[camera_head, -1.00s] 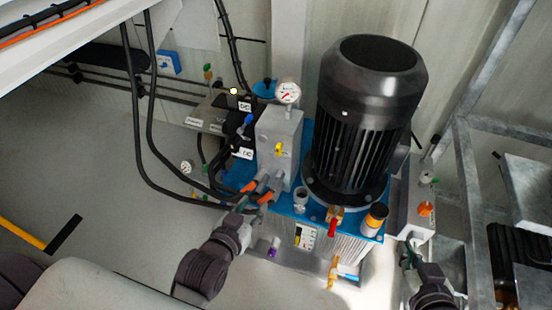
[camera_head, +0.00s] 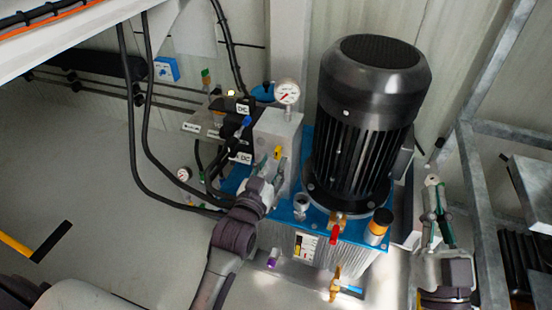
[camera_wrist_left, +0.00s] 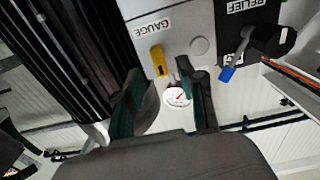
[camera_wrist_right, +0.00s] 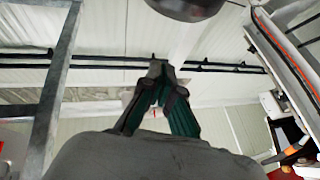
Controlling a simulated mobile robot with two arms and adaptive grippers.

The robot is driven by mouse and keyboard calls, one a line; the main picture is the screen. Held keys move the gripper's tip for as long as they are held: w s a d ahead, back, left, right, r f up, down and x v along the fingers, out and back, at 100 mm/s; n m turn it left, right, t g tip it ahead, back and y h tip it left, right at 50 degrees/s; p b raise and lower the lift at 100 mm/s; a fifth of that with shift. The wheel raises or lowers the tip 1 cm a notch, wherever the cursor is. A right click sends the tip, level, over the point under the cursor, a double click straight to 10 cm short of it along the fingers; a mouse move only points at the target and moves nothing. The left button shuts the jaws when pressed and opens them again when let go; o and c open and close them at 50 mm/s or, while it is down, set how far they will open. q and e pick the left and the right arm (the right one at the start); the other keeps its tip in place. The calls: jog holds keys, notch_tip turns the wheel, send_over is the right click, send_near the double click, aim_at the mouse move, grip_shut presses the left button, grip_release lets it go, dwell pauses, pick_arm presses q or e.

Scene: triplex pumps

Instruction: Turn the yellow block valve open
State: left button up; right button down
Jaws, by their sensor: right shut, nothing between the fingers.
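The yellow valve handle (camera_head: 278,152) is on the front of the grey block (camera_head: 283,129), left of the black motor. In the left wrist view the yellow handle (camera_wrist_left: 159,60) hangs below the "GAUGE" label. My left gripper (camera_head: 274,168) is just in front of the block, close under the handle. In the left wrist view its fingers (camera_wrist_left: 164,78) are apart, with the handle near the gap between their tips; I cannot tell whether they touch it. My right gripper (camera_head: 435,195) is shut and empty at the right, away from the block; its tips meet in the right wrist view (camera_wrist_right: 160,75).
The black motor (camera_head: 367,110) stands right of the block. A pressure gauge (camera_head: 287,92) tops the block. Black hoses (camera_head: 140,140) hang at the left. A red-handled valve (camera_head: 335,230) and an orange-banded cap (camera_head: 379,224) are in front of the motor. A metal frame (camera_head: 470,190) is at the right.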

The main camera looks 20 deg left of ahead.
aim_at(276, 155)
pick_arm(q)
jog(key=shift+w+b, duration=0.35)
jog(key=shift+w, duration=1.3)
pick_arm(e)
jog(key=s+r+t, duration=0.2)
jog(key=r, duration=0.1)
jog(key=shift+r+t+y, duration=0.15)
jog(key=shift+t+y, duration=0.15)
pick_arm(q)
jog(key=shift+c, duration=0.2)
grip_shut()
